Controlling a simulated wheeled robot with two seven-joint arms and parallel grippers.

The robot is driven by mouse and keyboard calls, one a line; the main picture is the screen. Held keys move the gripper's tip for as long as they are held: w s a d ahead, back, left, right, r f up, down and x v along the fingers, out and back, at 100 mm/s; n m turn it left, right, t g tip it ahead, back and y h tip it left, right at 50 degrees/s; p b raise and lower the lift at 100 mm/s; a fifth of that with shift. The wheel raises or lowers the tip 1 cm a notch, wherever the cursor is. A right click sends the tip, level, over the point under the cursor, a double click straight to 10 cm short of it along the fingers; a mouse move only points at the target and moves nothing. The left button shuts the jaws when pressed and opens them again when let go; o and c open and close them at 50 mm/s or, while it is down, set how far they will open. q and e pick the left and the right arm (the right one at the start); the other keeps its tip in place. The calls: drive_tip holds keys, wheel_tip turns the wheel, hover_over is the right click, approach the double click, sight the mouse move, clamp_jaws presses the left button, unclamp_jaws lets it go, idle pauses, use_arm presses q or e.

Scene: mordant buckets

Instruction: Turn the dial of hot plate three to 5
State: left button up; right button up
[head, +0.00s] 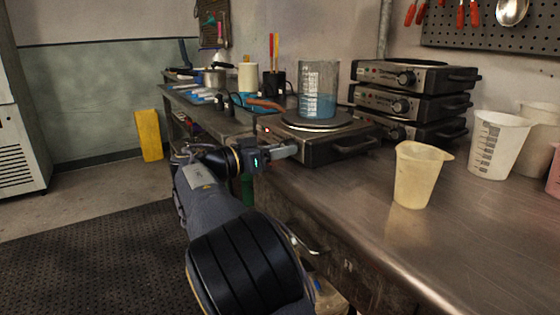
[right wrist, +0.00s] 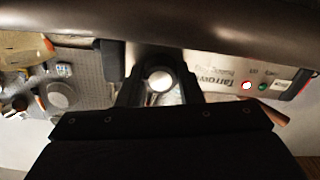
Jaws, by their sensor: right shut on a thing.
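A hot plate (head: 318,152) stands at the near edge of the steel bench, with a beaker (head: 318,95) of blue liquid on its round top. I cannot read a number on it. My right gripper (head: 288,150) is at the hot plate's front panel. In the right wrist view, the fingers of my right gripper (right wrist: 158,88) are closed around the round pale dial (right wrist: 160,80). The front panel (right wrist: 225,70) there shows upside-down lettering, a lit red lamp (right wrist: 246,86) and a green one. The dial's scale and pointer are not readable. My left gripper is not in view.
Several similar hot plates are stacked (head: 410,100) behind to the right. A yellowish measuring cup (head: 420,175) and white cups (head: 497,145) stand on the bench's right part. The bench (head: 470,225) is clear in front of them. A yellow block (head: 149,135) stands by the wall.

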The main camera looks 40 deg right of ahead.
drive_tip(key=shift+f, duration=0.1)
idle(0.5)
drive_tip(key=o, duration=1)
drive_tip(key=shift+a, duration=0.1)
drive_tip(key=a, duration=0.2)
drive_tip(key=a+p, duration=0.1)
drive_tip(key=a, duration=0.4)
drive_tip(key=shift+w+a, duration=0.35)
drive_tip(key=shift+w, duration=0.05)
